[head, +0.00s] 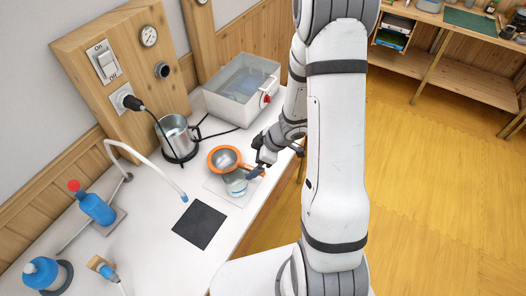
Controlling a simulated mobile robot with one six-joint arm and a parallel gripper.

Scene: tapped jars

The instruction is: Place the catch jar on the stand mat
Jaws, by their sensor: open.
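A clear jar (236,187) with some pale blue in it, which looks like the catch jar, stands on a thin pale square sheet (216,188) on the white counter. An orange-rimmed grey strainer or funnel (225,158) sits over its top and hides part of it. A dark square mat (200,224), likely the stand mat, lies flat and bare to the front left of the jar. My gripper (252,174) is open at the right side of the jar. Whether its fingers touch or surround the jar is too small to tell.
A metal jug (177,137) stands behind on the left, and a grey tank (242,90) with a red knob behind. A white curved spout (150,158) reaches over the counter left of the dark mat. Blue bottles (95,208) stand at far left.

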